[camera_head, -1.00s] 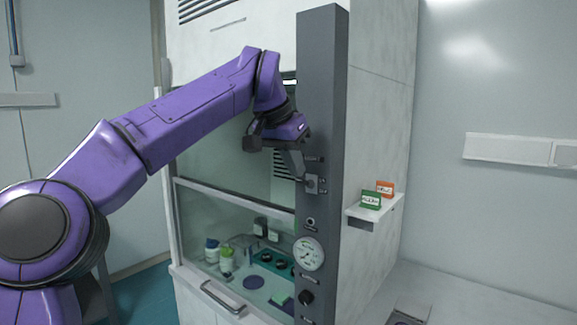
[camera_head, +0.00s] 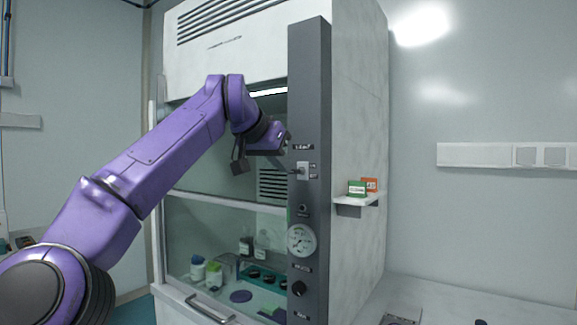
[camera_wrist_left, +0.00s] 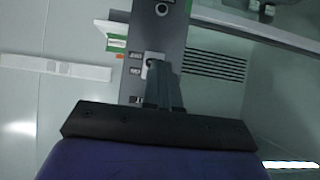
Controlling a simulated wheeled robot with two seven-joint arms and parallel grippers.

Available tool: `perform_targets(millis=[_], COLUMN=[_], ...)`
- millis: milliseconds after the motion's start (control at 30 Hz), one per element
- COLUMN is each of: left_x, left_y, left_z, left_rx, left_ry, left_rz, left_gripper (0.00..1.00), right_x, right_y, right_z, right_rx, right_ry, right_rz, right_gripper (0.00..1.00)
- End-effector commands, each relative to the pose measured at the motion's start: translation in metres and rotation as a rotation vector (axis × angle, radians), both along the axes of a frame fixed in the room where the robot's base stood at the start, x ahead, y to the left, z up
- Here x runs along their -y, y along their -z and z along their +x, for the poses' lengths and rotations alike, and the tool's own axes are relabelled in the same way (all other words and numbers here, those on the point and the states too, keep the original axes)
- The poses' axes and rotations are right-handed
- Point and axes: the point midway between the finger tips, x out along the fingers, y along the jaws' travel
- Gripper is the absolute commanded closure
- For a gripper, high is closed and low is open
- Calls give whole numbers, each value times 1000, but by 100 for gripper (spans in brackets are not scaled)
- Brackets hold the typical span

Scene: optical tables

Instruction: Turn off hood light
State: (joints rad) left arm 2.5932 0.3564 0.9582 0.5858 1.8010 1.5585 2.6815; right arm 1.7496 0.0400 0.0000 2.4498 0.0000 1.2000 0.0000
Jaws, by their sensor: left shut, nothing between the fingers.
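The fume hood's dark grey control column (camera_head: 310,120) carries a switch (camera_head: 303,171) on a light plate, with its lever sticking out to the left. The hood light (camera_head: 268,92) is a bright white strip under the upper panel, lit. My left gripper (camera_head: 281,140) is up and left of the switch in the head view, its fingers hardly visible there. In the left wrist view the shut, empty fingers (camera_wrist_left: 160,82) point at the switch plate (camera_wrist_left: 152,60) and cover part of it. I cannot tell if they touch it. My right gripper is not in view.
A gauge (camera_head: 301,241) and a black knob (camera_head: 298,288) sit lower on the column. A small shelf (camera_head: 357,199) with green and orange boxes juts from the hood's right side. The glass sash (camera_head: 225,235) is in front of bottles.

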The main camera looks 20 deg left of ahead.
Motion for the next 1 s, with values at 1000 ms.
perform_targets(millis=[1000], left_x=[3], left_y=[-4], left_z=[13], left_rx=[-3], left_ry=[2], left_rz=[2], left_gripper=[100], right_x=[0], right_y=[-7], right_z=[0], right_rx=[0], right_ry=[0], right_rz=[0], right_gripper=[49])
